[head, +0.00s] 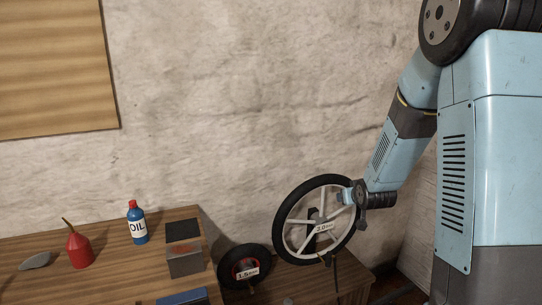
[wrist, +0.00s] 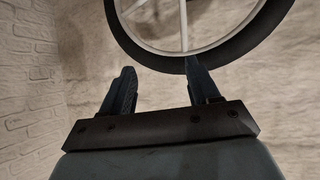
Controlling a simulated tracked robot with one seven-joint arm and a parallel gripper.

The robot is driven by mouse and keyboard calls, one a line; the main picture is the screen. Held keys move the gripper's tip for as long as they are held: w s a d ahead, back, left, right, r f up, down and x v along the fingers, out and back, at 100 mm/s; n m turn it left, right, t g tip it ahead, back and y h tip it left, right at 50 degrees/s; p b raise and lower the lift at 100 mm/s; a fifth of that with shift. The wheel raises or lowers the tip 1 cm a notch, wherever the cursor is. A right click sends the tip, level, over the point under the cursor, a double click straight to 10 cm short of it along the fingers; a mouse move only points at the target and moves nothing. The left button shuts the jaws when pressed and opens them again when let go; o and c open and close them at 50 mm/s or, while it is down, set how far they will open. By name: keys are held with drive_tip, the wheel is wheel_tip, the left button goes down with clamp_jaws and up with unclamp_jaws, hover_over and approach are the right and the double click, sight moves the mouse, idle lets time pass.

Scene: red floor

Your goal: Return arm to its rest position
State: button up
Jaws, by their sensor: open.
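My arm reaches down from the upper right in the head view. My gripper (head: 343,196) is at the right side of a spoked wheel (head: 289,246) with a black rim. In the wrist view my gripper (wrist: 163,82) shows its two fingers apart with nothing between them. The wheel's rim (wrist: 190,62) passes just beyond the fingertips there. I cannot tell whether the right finger touches it. In the head view the wheel stands upright and tilted above a wooden surface, with a label marked 3.0 near its hub.
A smaller black wheel (head: 231,280) marked 1.5 is left of the large one. A wooden table (head: 120,275) holds a blue oil bottle (head: 138,225), a red oil can (head: 79,250), a grey box (head: 184,262) and a grey object (head: 36,261).

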drive_tip(key=s+a+r+g, duration=0.1)
drive_tip(key=s+r+g, duration=0.2)
drive_tip(key=s+r, duration=1.1)
drive_tip(key=s+a+r+g, duration=0.1)
drive_tip(key=s+r, duration=0.1)
drive_tip(key=s, duration=0.9)
drive_tip(key=s+r+m+g, duration=0.1)
drive_tip(key=s+r+g, duration=0.1)
drive_tip(key=s, duration=0.8)
drive_tip(key=shift+s+a, duration=0.35)
drive_tip(key=shift+a, duration=0.05)
